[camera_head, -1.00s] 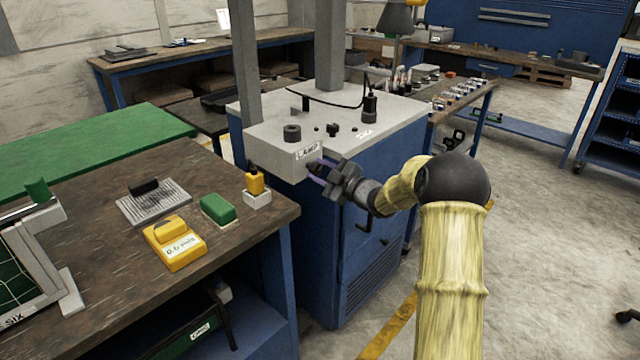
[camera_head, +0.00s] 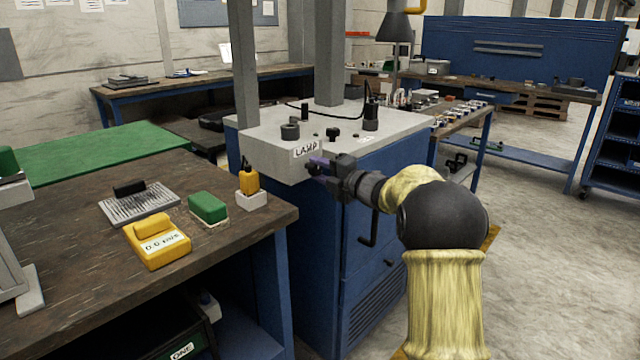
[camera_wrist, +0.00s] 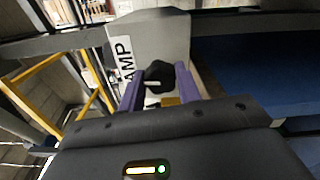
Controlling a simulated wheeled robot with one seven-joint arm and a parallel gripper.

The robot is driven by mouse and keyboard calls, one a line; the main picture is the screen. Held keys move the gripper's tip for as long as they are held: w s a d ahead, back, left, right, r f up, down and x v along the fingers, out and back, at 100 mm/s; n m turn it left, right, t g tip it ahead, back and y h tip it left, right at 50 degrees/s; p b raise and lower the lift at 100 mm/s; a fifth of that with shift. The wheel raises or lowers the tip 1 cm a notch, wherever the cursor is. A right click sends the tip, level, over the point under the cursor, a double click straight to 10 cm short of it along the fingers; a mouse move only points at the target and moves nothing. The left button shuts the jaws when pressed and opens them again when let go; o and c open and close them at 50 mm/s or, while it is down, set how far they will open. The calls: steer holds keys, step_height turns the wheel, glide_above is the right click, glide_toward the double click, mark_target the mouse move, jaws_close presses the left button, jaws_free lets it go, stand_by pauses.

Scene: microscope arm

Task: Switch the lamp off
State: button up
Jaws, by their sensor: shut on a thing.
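The lamp's control is a black knob (camera_wrist: 160,76) with a pale pointer mark, on the end face of a grey machine top, just beside a white label reading "LAMP" (camera_head: 306,149). The label also shows in the wrist view (camera_wrist: 122,62), cut off to "AMP". My gripper (camera_head: 314,167) is at that face, its purple fingers (camera_wrist: 160,92) on both sides of the knob and shut on it. In the head view the gripper hides the knob. A dark grey lamp shade (camera_head: 396,27) hangs at the back; whether it is lit I cannot tell.
The grey machine top (camera_head: 262,142) carries black knobs (camera_head: 290,131) and two grey columns (camera_head: 330,50). A wooden bench (camera_head: 70,235) on the left holds a yellow meter (camera_head: 157,241), a green block (camera_head: 208,207) and a yellow-topped piece (camera_head: 249,182). The floor at right is clear.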

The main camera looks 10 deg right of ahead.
steer(key=shift+a+f+n+b, duration=0.15)
steer(key=shift+n+b, duration=0.5)
steer(key=shift+n, duration=0.15)
steer(key=o, duration=1)
steer(key=shift+c, duration=0.2)
steer(key=p+v, duration=0.1)
steer(key=v, duration=1.6)
steer(key=shift+s+d+p, duration=0.2)
steer(key=shift+p, duration=0.1)
